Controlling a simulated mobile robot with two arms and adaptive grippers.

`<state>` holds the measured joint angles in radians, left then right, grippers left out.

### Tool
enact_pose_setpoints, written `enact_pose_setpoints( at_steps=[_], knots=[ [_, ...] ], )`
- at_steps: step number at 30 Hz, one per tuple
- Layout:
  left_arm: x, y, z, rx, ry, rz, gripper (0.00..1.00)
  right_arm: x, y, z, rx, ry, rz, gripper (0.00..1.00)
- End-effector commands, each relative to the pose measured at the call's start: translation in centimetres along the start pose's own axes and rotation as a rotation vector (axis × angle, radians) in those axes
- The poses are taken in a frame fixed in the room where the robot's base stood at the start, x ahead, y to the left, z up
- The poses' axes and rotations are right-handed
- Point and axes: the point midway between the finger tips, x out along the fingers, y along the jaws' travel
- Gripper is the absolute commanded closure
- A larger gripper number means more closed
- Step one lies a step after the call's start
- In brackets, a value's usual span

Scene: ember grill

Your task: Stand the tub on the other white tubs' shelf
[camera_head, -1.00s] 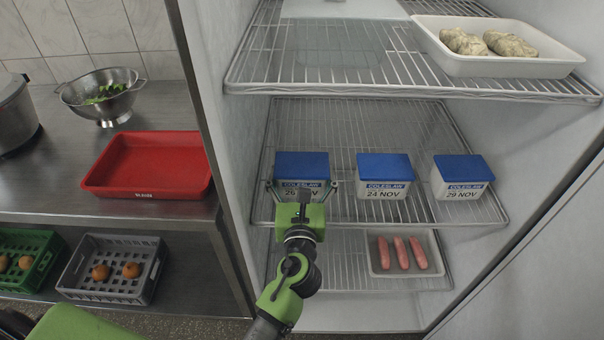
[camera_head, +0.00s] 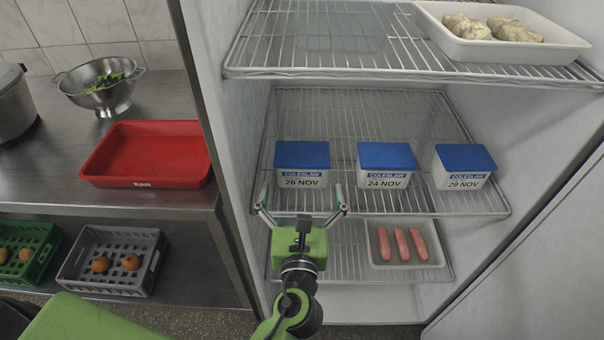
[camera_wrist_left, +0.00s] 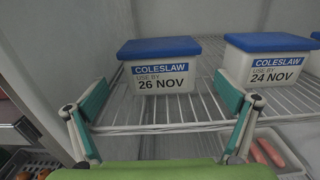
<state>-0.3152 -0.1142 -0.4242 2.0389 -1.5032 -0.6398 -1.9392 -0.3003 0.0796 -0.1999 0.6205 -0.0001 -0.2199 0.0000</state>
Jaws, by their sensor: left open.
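Three white coleslaw tubs with blue lids stand upright in a row on the fridge's middle wire shelf (camera_head: 350,117). From left to right they are the 26 NOV tub (camera_head: 301,165), the 24 NOV tub (camera_head: 385,165) and the 29 NOV tub (camera_head: 464,167). The 26 NOV tub (camera_wrist_left: 160,75) and the 24 NOV tub (camera_wrist_left: 270,65) also show in the left wrist view. My left gripper (camera_head: 301,207) is open and empty, just in front of the 26 NOV tub and apart from it. My right gripper is not in view.
A white tray (camera_head: 480,50) with pale dough-like pieces sits on the upper shelf. A tray (camera_head: 425,258) with pink sausages is on the lower shelf. The fridge's left wall is close to my gripper. A red tray (camera_head: 150,153) and a colander (camera_head: 103,96) stand on the left counter.

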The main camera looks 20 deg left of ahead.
Motion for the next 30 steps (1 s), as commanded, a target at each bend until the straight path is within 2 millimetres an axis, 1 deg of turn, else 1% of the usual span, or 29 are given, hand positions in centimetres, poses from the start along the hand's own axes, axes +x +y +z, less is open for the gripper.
enact_pose_setpoints(
  at_steps=[1, 3, 6, 9, 26, 30],
  knots=[
    [-1.0, 0.0, -0.2, -0.001, 0.002, -0.001, 0.02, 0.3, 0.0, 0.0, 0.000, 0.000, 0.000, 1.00],
    [-2.0, 0.0, -0.2, 0.001, 0.001, -0.001, 0.02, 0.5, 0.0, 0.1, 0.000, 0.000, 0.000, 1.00],
    [-3.0, 0.0, -0.1, 0.001, 0.000, 0.000, 0.02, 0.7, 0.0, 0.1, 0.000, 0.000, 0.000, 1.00],
    [-3.6, 0.0, 0.0, -0.001, 0.000, 0.000, 0.02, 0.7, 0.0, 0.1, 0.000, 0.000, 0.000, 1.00],
    [-3.7, 0.0, 0.1, 0.000, -0.001, 0.000, 0.02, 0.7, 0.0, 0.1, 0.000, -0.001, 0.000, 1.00],
    [-3.7, 0.0, 0.0, 0.000, -0.001, 0.000, 0.02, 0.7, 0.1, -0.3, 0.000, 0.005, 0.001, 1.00]
  ],
)
